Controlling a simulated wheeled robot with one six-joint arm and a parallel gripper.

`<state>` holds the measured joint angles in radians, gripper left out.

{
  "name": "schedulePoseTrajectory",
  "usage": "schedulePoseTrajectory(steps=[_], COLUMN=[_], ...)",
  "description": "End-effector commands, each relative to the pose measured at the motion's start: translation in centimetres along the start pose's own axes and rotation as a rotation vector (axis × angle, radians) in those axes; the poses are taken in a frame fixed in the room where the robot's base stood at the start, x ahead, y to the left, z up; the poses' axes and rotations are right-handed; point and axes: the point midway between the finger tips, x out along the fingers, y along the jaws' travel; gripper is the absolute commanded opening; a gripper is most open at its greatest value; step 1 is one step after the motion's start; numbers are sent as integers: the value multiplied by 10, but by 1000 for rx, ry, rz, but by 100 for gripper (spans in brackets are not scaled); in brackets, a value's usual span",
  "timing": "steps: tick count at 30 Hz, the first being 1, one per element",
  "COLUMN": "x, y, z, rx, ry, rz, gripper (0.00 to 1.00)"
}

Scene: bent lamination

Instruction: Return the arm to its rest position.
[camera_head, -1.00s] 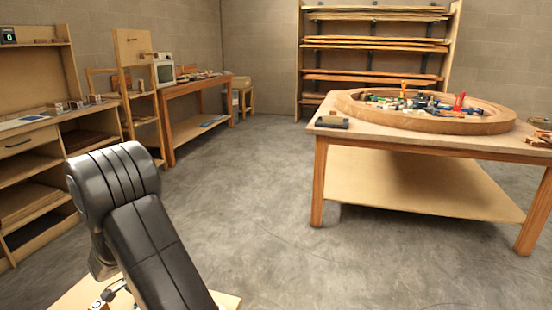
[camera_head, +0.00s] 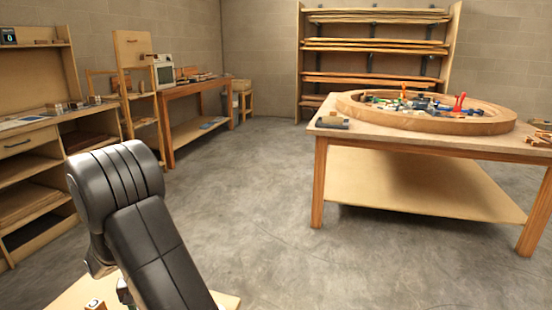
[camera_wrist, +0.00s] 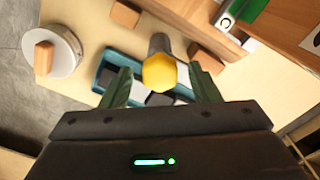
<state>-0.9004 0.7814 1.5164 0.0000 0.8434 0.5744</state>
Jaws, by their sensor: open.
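My arm shows in the head view, folded at the lower left, with black padded links. My gripper (camera_wrist: 160,92) shows only in the wrist view; its two green fingers are spread apart. A yellow-ended grey tool (camera_wrist: 159,72) appears between the fingers in the picture, with no visible contact on either side. Beneath it is a blue-edged tray (camera_wrist: 107,70) with dark and light compartments, partly hidden by the gripper.
A white round device (camera_wrist: 65,60) and wooden blocks (camera_wrist: 126,13) lie on the pale board. A large wooden table (camera_head: 330,130) bears a wooden ring (camera_head: 430,123) with clutter inside. Benches and shelves line the walls. The grey floor (camera_head: 260,190) between is clear.

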Motion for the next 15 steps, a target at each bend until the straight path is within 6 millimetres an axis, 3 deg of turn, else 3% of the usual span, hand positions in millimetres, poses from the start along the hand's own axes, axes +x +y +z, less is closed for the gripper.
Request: schedulePoseTrajectory(steps=[6,15], x=[0,0], y=[0,0], z=[0,0], rx=[-125,-178], ry=[0,0], rz=[0,0], gripper=[56,56])
